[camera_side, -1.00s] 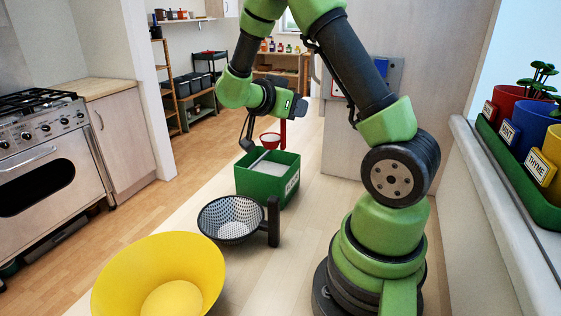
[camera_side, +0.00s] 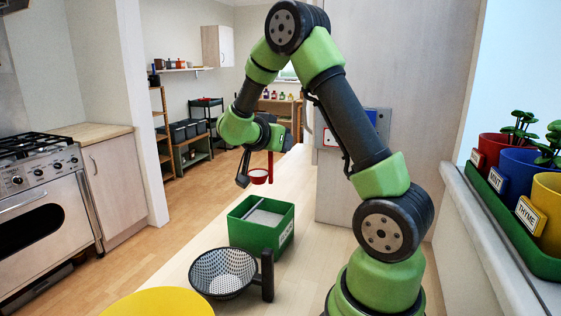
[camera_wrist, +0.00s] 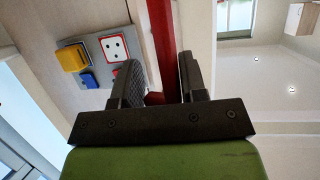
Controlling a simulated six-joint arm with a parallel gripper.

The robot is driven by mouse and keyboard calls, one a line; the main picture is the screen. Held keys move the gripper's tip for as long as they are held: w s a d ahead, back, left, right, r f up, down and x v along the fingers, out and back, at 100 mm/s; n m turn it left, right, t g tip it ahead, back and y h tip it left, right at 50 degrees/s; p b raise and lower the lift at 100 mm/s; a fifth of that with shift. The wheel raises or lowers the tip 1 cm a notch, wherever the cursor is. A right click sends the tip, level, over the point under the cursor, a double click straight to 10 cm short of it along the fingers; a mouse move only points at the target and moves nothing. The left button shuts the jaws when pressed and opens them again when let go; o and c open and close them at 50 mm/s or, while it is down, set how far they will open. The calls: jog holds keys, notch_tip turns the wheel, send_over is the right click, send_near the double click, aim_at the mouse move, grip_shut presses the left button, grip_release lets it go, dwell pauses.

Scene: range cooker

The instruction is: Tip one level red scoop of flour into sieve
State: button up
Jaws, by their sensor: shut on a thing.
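My gripper (camera_side: 271,150) is shut on the upright handle of the red scoop (camera_side: 259,178), which hangs above the green bin. In the wrist view the red handle (camera_wrist: 162,40) runs between the dark fingers of my gripper (camera_wrist: 163,80). The scoop's cup looks upright with something pale at its top; whether it is level I cannot tell. The green bin (camera_side: 255,238) holds white flour (camera_side: 264,217), with a grey bar (camera_side: 253,208) across it. The sieve (camera_side: 222,272), a dark bowl with pale mesh and a dark upright handle, stands nearer the camera.
A yellow bowl (camera_side: 158,303) is partly cut off at the bottom edge. The cooker (camera_side: 45,205) stands left across the floor. Potted herbs (camera_side: 521,170) line the right sill. A wall panel (camera_side: 376,124) is behind my arm. The space between scoop and bin is clear.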

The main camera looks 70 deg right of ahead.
jog(key=w+r+n+t+y, duration=0.2)
jog(key=w+n+t+y, duration=0.4)
jog(key=w+n+t, duration=0.65)
jog(key=s+a+f+n+y, duration=0.2)
jog(key=a+f+n+y, duration=0.2)
jog(key=a+n, duration=0.4)
jog(key=s+a+f+n+y, duration=0.2)
jog(key=a+f+n+y, duration=0.2)
jog(key=a+f+n, duration=0.3)
jog(key=shift+s+a+n+t, duration=0.2)
jog(key=shift+a+n+t, duration=0.2)
jog(key=shift+a, duration=1.5)
jog(key=shift+a, duration=0.15)
